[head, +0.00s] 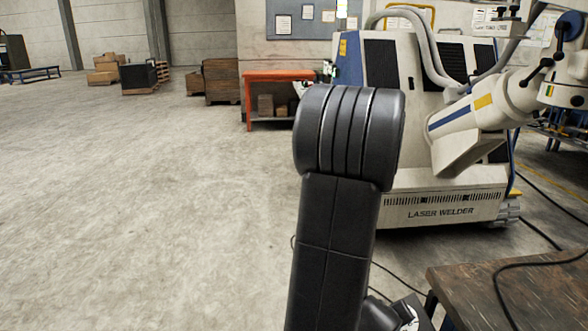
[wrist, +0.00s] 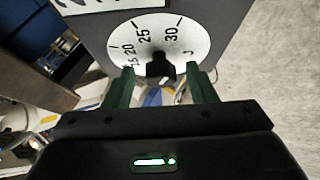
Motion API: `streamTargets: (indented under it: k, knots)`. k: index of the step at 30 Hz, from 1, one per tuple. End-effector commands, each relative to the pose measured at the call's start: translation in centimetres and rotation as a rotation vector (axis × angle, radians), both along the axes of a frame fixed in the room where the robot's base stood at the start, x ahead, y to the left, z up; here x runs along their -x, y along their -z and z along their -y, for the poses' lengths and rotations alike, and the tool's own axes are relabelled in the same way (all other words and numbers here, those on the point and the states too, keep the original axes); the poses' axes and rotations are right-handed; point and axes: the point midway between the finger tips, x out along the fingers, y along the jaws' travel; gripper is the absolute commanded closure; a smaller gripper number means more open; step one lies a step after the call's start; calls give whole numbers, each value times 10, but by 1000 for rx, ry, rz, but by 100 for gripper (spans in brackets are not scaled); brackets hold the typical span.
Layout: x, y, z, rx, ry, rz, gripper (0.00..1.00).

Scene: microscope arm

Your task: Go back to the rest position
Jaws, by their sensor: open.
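My gripper (wrist: 160,82) is open in the wrist view, its two dark green fingers apart. A black knob (wrist: 160,65) on a white round dial (wrist: 185,45) shows between the fingertips. I see gaps on both sides of the knob; I cannot tell whether the tips reach around it or stop short. The dial carries the marks 20, 25 and 30 and sits on a grey panel (wrist: 95,30). In the head view my own black arm stands raised mid-frame, and I cannot make out the gripper behind it.
The white laser welder (head: 440,206) stands behind my arm, its jointed arm (head: 480,110) reaching right. A dark tabletop (head: 470,290) with a cable is at the lower right. An orange table (head: 275,74) stands farther back.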

Motion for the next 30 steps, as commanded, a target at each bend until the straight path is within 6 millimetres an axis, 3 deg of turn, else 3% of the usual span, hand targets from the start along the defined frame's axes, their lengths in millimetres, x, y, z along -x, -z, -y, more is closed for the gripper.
streamTargets:
  k: [22,30]
  knots:
    - [0,0,0,5,-99,-69,49]
    - [0,3,-13,-3,-154,-95,49]
